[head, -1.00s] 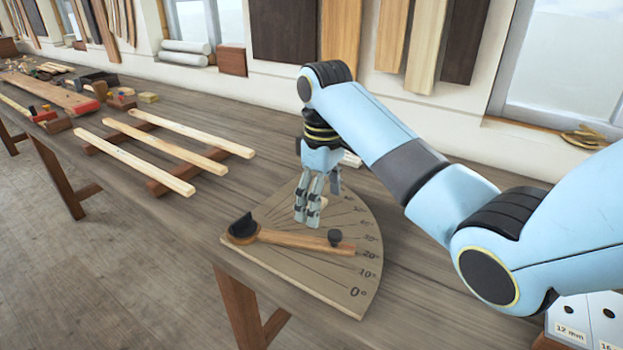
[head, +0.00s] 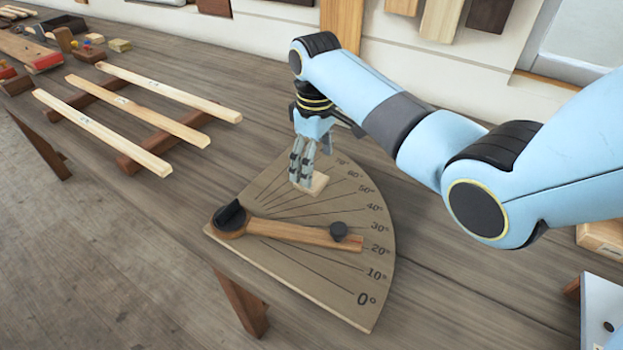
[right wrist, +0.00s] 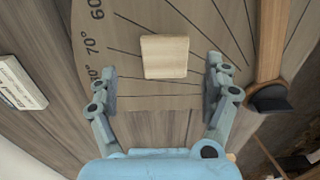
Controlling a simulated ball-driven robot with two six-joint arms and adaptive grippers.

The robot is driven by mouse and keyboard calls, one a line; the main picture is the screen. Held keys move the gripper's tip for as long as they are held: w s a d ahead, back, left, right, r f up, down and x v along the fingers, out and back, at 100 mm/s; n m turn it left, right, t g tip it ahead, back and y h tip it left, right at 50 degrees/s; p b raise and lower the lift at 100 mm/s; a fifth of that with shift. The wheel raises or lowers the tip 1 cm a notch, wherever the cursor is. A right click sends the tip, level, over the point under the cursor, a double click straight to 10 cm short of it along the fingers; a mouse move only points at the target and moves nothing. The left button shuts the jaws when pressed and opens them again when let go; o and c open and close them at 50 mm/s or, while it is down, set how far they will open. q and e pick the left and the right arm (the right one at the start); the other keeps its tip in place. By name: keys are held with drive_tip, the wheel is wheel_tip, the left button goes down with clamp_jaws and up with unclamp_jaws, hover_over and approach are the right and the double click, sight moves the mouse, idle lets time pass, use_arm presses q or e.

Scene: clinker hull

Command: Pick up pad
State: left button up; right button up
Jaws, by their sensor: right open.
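The pad is a small pale wooden square (head: 313,184). It lies on the angle-marked quadrant board (head: 340,290). In the right wrist view the pad (right wrist: 165,56) lies just ahead of and between the two fingers. My right gripper (head: 302,183) points down over the board, beside the pad, and partly hides it in the head view. In the right wrist view the right gripper (right wrist: 160,85) is open, with nothing between its fingers. My left gripper is not in view.
A wooden pointer arm (head: 300,233) with a dark knob (head: 339,231) lies across the board near 20°. Pale strips (head: 140,115) rest on brown bearers to the left. A white labelled block (right wrist: 20,84) lies beside the board. The bench around the board is mostly clear.

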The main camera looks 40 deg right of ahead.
drive_tip(key=f, duration=0.3)
drive_tip(key=shift+a+f, duration=0.3)
drive_tip(key=shift+a, duration=0.1)
drive_tip(key=shift+f, duration=0.15)
drive_tip(key=c, duration=0.4)
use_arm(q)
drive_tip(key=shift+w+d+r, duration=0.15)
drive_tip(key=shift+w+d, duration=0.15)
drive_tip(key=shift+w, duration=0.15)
use_arm(e)
drive_tip(key=c, duration=0.7)
